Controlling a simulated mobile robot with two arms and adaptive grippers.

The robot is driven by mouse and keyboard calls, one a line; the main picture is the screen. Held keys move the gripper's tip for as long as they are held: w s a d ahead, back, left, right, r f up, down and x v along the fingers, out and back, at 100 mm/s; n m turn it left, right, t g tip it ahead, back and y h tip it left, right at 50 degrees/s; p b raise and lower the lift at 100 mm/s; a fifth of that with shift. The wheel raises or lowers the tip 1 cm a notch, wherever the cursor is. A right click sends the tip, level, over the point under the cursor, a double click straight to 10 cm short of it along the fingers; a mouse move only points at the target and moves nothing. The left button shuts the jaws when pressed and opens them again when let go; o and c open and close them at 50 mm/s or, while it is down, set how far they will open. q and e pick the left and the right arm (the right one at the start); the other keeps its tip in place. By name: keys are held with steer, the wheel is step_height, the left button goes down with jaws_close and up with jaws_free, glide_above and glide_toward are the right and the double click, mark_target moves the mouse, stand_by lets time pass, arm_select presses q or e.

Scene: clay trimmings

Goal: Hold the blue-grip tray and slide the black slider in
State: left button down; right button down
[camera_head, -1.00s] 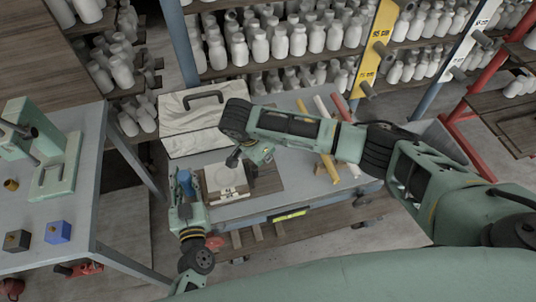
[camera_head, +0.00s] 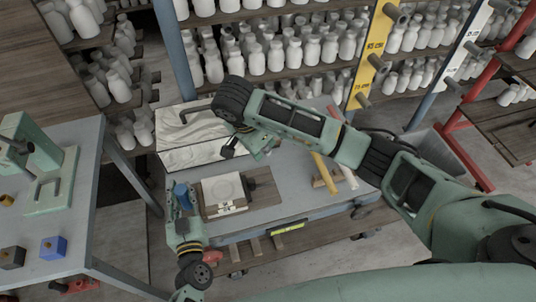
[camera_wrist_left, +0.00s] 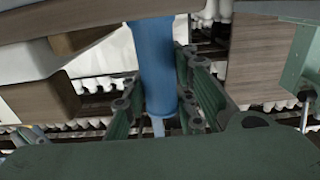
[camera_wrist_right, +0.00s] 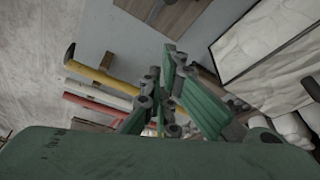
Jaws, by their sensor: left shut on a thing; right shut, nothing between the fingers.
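The tray (camera_head: 211,213) is a wooden-edged holder with a pale block and a white label, lying on the grey table. Its blue grip (camera_head: 182,195) stands at its left side and also shows in the left wrist view (camera_wrist_left: 155,62). My left gripper (camera_head: 180,212) is shut on the blue grip. A small dark piece (camera_head: 250,184) at the tray's right side looks like the black slider; how deep it sits is unclear. My right gripper (camera_head: 265,153) is shut and empty, behind and above the tray's right side, apart from it. Its closed fingers show in the right wrist view (camera_wrist_right: 168,60).
A pale marbled case (camera_head: 190,140) with a black handle stands behind the tray. Yellow and pale bars (camera_head: 325,172) lie on the table to the right. Bottle shelves rise behind. A side table (camera_head: 85,200) with small blocks is at the left.

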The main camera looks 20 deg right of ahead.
mark_target(249, 185)
arm_select(q)
steer(key=shift+s+f, duration=0.15)
steer(key=shift+f, duration=0.25)
arm_select(e)
steer(key=d+f+m+g+y, duration=0.1)
steer(key=d+m+g+y, duration=0.1)
steer(key=d+m+y, duration=0.35)
steer(key=shift+n+y, duration=0.35)
steer(key=shift+n, duration=0.6)
steer(key=x, duration=0.3)
steer(key=d+x, duration=0.1)
steer(key=x, duration=0.2)
steer(key=d+x, duration=0.1)
steer(key=x, duration=0.2)
steer(key=shift+s+f, duration=0.25)
steer(key=shift+s, duration=0.15)
steer(key=a, duration=0.3)
steer(key=shift+s+a+f, duration=0.15)
steer(key=shift+s+f, duration=0.05)
steer(key=shift+f, duration=0.05)
steer(key=shift+a, duration=0.45)
steer(key=shift+s, duration=0.1)
arm_select(q)
steer(key=shift+d, duration=0.1)
arm_select(e)
steer(key=shift+s+a, duration=0.1)
steer(key=shift+a, duration=0.4)
